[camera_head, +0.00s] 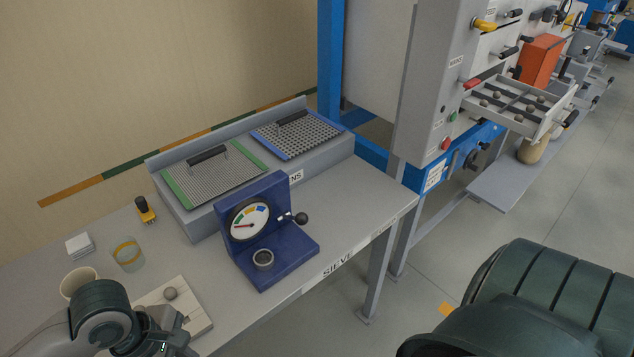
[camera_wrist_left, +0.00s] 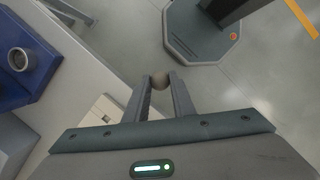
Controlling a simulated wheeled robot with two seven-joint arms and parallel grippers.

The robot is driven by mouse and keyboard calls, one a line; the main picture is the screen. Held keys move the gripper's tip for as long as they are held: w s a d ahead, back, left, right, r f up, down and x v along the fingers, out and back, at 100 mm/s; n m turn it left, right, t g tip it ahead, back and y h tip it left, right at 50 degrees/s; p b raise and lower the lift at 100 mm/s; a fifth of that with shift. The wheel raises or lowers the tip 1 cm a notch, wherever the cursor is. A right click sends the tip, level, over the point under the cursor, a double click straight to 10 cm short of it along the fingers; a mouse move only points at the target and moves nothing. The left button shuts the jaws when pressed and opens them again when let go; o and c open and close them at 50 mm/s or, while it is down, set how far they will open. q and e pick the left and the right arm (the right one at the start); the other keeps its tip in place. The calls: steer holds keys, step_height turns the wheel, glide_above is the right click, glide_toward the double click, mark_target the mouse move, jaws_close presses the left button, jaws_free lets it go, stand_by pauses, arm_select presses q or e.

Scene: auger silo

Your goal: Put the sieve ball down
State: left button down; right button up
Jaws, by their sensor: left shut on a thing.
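The sieve ball (camera_wrist_left: 159,80), a small grey-brown ball, is between the fingertips of my left gripper (camera_wrist_left: 162,84) in the left wrist view. The fingers are shut on it, and bare floor shows beyond it. In the head view my left gripper (camera_head: 165,335) is at the bottom left, beside the pale board (camera_head: 198,318) on the bench. Its fingertips and the held ball cannot be made out there. Part of the board (camera_wrist_left: 97,117) shows left of the fingers in the wrist view. My right gripper is out of view.
A blue gauge stand (camera_head: 285,250) with a small round cup (camera_head: 263,260) stands right of the board. A glass jar (camera_head: 128,256), a cream cup (camera_head: 78,281) and a white block (camera_head: 80,246) stand left. Two sieves (camera_head: 215,178) lie behind. The bench's front edge is close.

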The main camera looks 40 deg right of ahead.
arm_select(q)
steer(key=w+a+f+m+y+b, duration=0.1)
steer(key=a+f+m+b, duration=0.2)
steer(key=a, duration=0.7)
steer(key=w+a+f+m+g+y+b, duration=0.1)
steer(key=a+f+m+b, duration=0.3)
steer(key=a+f+m, duration=0.3)
steer(key=a, duration=0.4)
steer(key=shift+f, duration=0.15)
steer(key=shift+w, duration=0.1)
